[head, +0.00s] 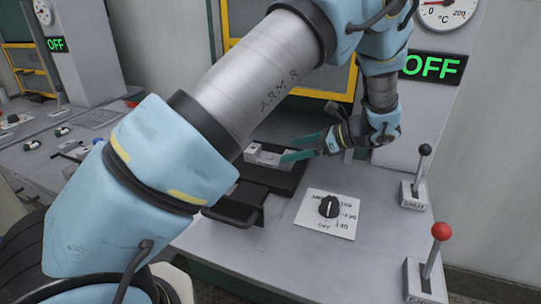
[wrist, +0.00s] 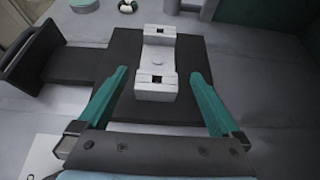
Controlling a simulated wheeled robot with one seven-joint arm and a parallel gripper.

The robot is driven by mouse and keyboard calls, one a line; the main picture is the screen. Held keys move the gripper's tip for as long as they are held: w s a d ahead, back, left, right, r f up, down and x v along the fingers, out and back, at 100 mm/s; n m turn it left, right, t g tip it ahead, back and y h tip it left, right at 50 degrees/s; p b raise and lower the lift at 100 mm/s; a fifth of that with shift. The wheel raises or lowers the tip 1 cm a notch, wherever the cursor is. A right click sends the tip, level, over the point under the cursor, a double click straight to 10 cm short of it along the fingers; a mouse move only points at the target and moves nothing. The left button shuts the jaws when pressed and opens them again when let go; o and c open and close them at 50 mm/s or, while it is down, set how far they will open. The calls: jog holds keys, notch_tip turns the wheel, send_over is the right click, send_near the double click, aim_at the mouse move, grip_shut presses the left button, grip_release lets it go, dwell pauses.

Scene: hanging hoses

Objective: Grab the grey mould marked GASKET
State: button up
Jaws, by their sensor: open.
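A light grey mould (wrist: 157,62) lies on a black plate (wrist: 115,62) in the wrist view. It has two raised end blocks, each with a dark square hole, and a lower middle. No GASKET marking is readable on it. In the head view the mould (head: 262,155) shows partly, on the black plate behind my arm. My gripper (wrist: 158,74) is open, with teal fingers to the left and right of the mould's near end block in the picture. I see no contact. In the head view my gripper (head: 293,149) is at the mould's right.
A black handle (head: 230,217) sticks out from the plate. A black dial (head: 328,207) sits on a white panel on the grey bench. A black-knobbed lever (head: 416,180) and a red-knobbed lever (head: 432,262) stand at the right. A yellow-framed opening (head: 340,97) is behind.

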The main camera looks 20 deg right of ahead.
aim_at(270, 157)
jog(key=shift+p+x, duration=1.3)
jog(key=shift+x, duration=1.85)
jog(key=shift+s+f, duration=0.1)
jog(key=shift+s, duration=0.05)
jog(key=shift+a, duration=0.1)
jog(key=shift+c, duration=0.2)
grip_shut()
